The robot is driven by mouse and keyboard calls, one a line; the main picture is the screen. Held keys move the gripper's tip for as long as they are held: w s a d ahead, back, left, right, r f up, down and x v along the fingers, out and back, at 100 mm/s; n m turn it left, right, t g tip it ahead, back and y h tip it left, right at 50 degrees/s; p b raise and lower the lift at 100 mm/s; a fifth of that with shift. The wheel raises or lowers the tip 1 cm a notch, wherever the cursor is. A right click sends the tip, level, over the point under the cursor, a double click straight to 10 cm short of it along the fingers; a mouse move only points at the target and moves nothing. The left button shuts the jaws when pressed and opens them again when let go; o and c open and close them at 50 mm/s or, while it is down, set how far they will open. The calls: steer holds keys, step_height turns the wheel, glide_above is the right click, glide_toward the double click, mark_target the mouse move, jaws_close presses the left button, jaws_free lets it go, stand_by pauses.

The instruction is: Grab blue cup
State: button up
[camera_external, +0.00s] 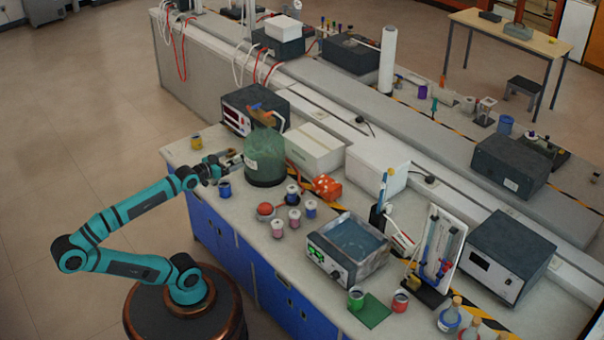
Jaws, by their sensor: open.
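A small blue cup (224,190) stands upright on the near bench, close to its left front edge. My gripper (232,159) is above and slightly right of this cup, beside the large green glass jar (265,165). It is open, and no cup shows between its fingers. The fingers are small in this view, and their exact gap to the jar cannot be told.
Yellow cups (196,142) and several spools (294,219) stand near the jar. A water bath (346,255) sits to the right. A green cup (356,298) and a red cup (400,301) are at the front. The bench's front edge (235,225) is clear.

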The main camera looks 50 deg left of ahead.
steer(key=shift+c, duration=1.2)
steer(key=n+g+y, duration=0.2)
steer(key=n+g, duration=0.2)
steer(key=g, duration=0.9)
glide_above(225, 189)
steer(key=s, duration=0.5)
step_height(225, 189, down, 11)
steer(key=shift+h, duration=0.3)
steer(key=shift+a+x, duration=0.2)
steer(key=shift+x, duration=4.2)
steer(key=shift+a+x, duration=0.15)
steer(key=shift+x, duration=4.25)
steer(key=shift+w+r, duration=0.1)
steer(key=shift+w, duration=0.05)
